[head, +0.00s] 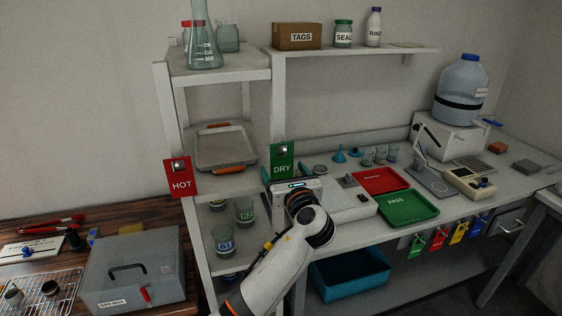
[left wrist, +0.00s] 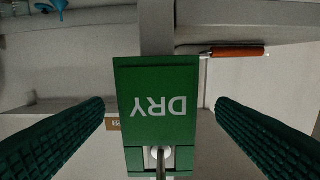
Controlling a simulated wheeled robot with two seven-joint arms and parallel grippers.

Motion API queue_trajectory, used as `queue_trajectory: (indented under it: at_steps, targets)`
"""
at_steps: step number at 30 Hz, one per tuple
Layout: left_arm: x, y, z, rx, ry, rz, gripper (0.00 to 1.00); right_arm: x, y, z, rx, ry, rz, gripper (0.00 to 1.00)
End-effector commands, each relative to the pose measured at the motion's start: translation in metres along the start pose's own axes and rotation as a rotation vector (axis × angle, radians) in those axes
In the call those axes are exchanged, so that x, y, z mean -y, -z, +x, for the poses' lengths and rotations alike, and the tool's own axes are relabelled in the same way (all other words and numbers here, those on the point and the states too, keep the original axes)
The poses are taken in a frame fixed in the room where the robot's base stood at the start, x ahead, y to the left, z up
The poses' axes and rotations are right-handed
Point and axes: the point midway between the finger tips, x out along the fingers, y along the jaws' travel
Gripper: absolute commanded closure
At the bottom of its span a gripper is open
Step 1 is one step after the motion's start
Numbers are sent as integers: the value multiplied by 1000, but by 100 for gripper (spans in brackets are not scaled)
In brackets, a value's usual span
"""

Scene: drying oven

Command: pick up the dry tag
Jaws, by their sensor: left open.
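The green dry tag (head: 282,165) hangs on the shelf unit's front right post, its white lettering facing out. In the left wrist view the dry tag (left wrist: 156,90) appears upside down, centred between the fingers, with a peg at its holed end. My left gripper (left wrist: 160,104) is open, with a gap on each side of the tag and nothing held. My right gripper is not in view.
A red HOT tag (head: 181,177) hangs on the left post. A metal tray with orange handles (head: 226,146) sits on the shelf between them. A white device (head: 348,199), a red tray (head: 380,180) and a green PASS tray (head: 408,208) lie on the bench to the right.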

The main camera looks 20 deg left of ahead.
Motion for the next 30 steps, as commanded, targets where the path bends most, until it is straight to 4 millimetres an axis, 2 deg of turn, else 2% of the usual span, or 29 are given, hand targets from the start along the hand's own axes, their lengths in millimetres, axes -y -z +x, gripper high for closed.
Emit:
queue_trajectory:
  at_steps: [3,8,17,25,30]
  targets:
    - [1,4,20,0,3,2,20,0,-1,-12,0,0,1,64]
    - [0,2,40,1,1,1,20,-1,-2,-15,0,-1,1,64]
    - [0,0,44,1,0,-1,22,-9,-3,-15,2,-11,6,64]
    - [0,0,44,1,0,-1,66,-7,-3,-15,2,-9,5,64]
    - [0,0,44,1,0,-1,71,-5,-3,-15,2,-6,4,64]
